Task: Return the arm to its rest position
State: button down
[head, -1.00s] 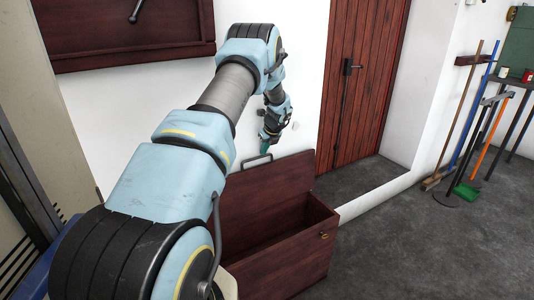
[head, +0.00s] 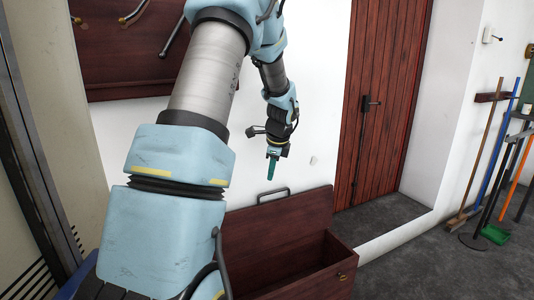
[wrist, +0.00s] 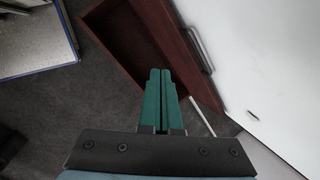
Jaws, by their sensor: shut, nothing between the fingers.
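My arm (head: 207,75) rises from the bottom left of the head view and bends down toward my gripper (head: 271,172). My gripper has green fingers and hangs pointing down in front of the white wall, in the picture above the dark red wooden chest. In the wrist view, my gripper's two green fingers (wrist: 161,75) lie together with nothing between them. The gripper is shut and empty.
The dark red chest (head: 275,230) stands open below, its lid raised against the wall; it also shows in the wrist view (wrist: 110,22). A red wooden door (head: 385,110) is right of it. Brooms and tools (head: 485,150) stand at far right. Grey floor (head: 425,265) is clear.

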jog(key=s+a+r+n, duration=0.1)
jog(key=s+a+n, duration=0.3)
jog(key=s+n, duration=0.5)
jog(key=s+a+r+n+g+h, duration=0.1)
jog(key=s+a+n, duration=0.4)
jog(key=s+n, duration=0.5)
jog(key=s, duration=0.7)
jog(key=shift+n+g+h, duration=0.3)
jog(key=c, duration=1.6)
grip_release()
jog(key=shift+w+a, duration=0.1)
